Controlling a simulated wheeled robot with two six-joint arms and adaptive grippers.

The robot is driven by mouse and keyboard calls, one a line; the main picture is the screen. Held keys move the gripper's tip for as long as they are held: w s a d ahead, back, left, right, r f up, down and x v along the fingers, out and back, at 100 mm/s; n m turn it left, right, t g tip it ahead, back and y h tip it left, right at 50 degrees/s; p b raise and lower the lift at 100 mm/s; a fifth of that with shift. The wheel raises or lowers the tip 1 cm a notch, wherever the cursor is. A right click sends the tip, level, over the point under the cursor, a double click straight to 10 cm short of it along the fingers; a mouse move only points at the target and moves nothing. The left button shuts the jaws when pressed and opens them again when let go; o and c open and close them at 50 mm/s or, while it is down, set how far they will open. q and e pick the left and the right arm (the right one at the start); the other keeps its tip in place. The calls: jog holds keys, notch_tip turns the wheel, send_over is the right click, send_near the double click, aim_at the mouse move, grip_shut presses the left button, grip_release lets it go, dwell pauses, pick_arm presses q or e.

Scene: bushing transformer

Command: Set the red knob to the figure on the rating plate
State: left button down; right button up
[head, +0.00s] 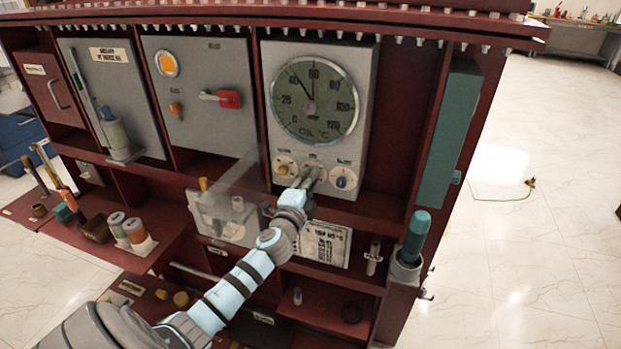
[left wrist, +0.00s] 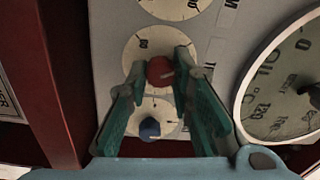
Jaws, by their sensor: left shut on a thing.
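The red knob (left wrist: 160,70) sits on the middle of a row of small round dials (left wrist: 141,47) on the grey gauge panel. My left gripper shows in the head view (head: 307,178) and in the left wrist view (left wrist: 161,80). Its green-lined fingers stand on both sides of the red knob and are shut on it. A pale mark shows on the knob, but I cannot read its setting. In the head view my gripper hides the knob. A white plate with dark printed lines (head: 325,244), perhaps the rating plate, is below; its text is too small to read.
A blue knob (left wrist: 150,128) is beside the red one; a yellow knob (head: 283,169) is on the other side. The large oil gauge (head: 314,100) is above. A teal-handled tool (head: 416,235) stands at the right.

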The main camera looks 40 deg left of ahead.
pick_arm(q)
jog(key=shift+r+m, duration=0.1)
jog(key=shift+m, duration=0.5)
jog(key=c, duration=1.4)
grip_release()
jog(key=v, duration=1.2)
jog(key=shift+w, duration=0.1)
